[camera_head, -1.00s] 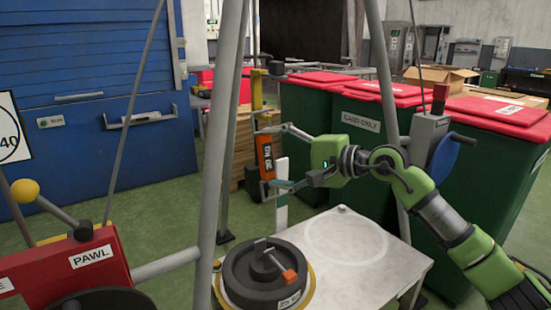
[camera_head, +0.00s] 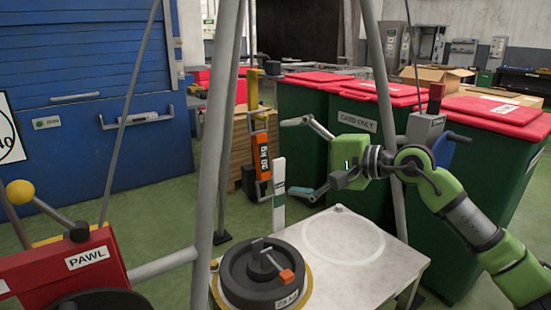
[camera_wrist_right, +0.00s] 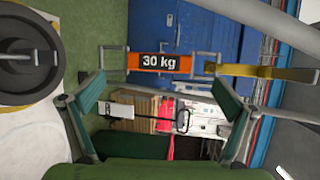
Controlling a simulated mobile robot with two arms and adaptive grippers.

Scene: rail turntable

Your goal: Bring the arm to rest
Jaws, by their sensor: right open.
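My right gripper (camera_head: 296,156) is open and empty in the head view, above the white table. Its green arm comes in from the right. An orange block marked 30 kg (camera_head: 263,158) hangs just left of the fingertips, apart from them, below a yellow bar (camera_head: 253,90). In the right wrist view the open fingers (camera_wrist_right: 165,100) frame the space below the orange block (camera_wrist_right: 160,62), with nothing between them. My left gripper is not in view.
A black round weight (camera_head: 262,278) sits on the white table (camera_head: 372,262) at its left. Grey frame legs (camera_head: 212,150) stand close by. A red PAWL box (camera_head: 80,265) with a yellow-knobbed lever is at lower left. Green bins (camera_head: 356,128) with red lids stand behind the arm.

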